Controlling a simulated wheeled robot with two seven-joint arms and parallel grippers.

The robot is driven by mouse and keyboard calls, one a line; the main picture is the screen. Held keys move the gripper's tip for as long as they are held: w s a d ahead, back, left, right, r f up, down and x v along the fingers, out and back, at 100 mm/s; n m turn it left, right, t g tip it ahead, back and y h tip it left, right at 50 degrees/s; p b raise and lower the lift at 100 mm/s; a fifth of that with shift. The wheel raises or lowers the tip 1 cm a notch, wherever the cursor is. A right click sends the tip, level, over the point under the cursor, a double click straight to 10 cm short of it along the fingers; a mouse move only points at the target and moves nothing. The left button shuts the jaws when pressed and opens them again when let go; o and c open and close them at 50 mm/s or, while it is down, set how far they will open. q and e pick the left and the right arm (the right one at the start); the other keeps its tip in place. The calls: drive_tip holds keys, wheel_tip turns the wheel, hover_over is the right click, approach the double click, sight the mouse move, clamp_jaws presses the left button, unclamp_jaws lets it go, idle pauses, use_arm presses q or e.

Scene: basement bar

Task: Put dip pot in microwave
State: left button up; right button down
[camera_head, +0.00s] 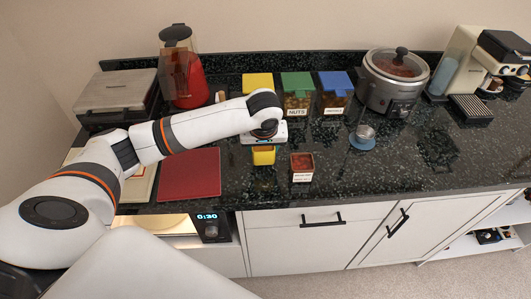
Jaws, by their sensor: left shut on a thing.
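My left gripper (264,142) reaches over the counter from the left and is shut on a small yellow pot (263,157), whose top is largely hidden by the gripper. A second small pot (302,169), with dark red contents and a white label too small to read, stands upright on the counter just right of it. The microwave (212,231) is built in below the counter edge at lower left. Its display reads 0:30 and a lit area shows left of the display; my arm hides much of it. My right gripper is not in view.
A red mat (190,174) lies left of the gripper. Behind stand a grill (117,92), a red blender (183,75), coloured-lid bins (297,92), a slow cooker (393,83) and a coffee machine (470,60). The front-right counter is clear.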

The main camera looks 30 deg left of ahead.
sight(264, 154)
use_arm(q)
wheel_tip(264, 154, down, 3)
drive_tip(key=shift+w+d+r, duration=0.1)
drive_tip(key=shift+r, duration=0.1)
drive_tip(key=shift+f, duration=0.4)
drive_tip(key=o, duration=1.1)
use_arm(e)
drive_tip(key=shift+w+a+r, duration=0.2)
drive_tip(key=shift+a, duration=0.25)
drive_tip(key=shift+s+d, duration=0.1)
